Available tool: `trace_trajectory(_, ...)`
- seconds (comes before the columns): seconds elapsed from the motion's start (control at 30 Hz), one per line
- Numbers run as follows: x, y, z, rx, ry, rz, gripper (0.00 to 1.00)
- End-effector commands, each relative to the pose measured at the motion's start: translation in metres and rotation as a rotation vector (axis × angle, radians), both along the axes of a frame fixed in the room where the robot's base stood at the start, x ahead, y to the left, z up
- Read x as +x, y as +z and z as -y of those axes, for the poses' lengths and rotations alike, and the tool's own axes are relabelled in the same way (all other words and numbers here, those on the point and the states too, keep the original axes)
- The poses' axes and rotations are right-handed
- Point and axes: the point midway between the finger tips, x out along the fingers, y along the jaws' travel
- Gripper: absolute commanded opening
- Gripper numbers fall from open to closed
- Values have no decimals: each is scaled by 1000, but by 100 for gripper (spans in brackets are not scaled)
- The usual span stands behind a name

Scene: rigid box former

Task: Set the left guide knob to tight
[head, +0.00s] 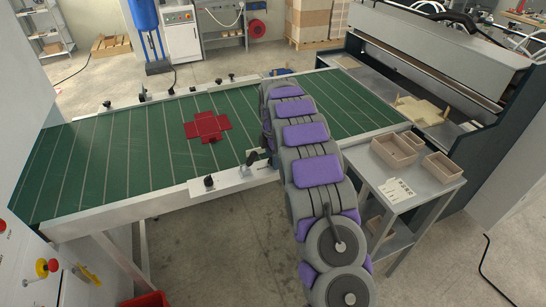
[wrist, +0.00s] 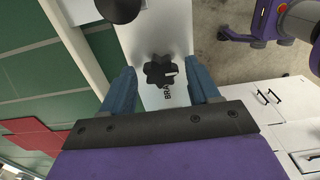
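In the wrist view a black star-shaped knob (wrist: 155,72) sits on a pale plate (wrist: 160,35). It has a small white mark on its right side. Small dark lettering beside it is too blurred to read. My gripper (wrist: 161,85) is open. Its two blue fingers stand on either side of the knob, apart from it, with nothing held. A round black knob (wrist: 118,8) is partly cut off at the top edge. In the head view a black knob (head: 209,182) shows on the near rail. My arm hides part of that rail and most of my gripper there.
The green conveyor bed (head: 110,160) carries a flat red box blank (head: 207,127), which also shows in the wrist view (wrist: 40,135). A grey side table (head: 385,178) with trays (head: 394,150) stands to the right of my arm. The floor left of my arm is partly clear.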

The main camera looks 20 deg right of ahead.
Motion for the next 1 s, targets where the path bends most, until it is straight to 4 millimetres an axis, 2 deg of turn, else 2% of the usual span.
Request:
trace_trajectory(0.07,0,0,0,0,0,0,52)
trace_trajectory(0.5,1,0,0,0,0,1,10)
trace_trajectory(0.77,1,1,0,0,-21,2,9)
trace_trajectory(1.0,1,3,0,-1,-132,2,9)
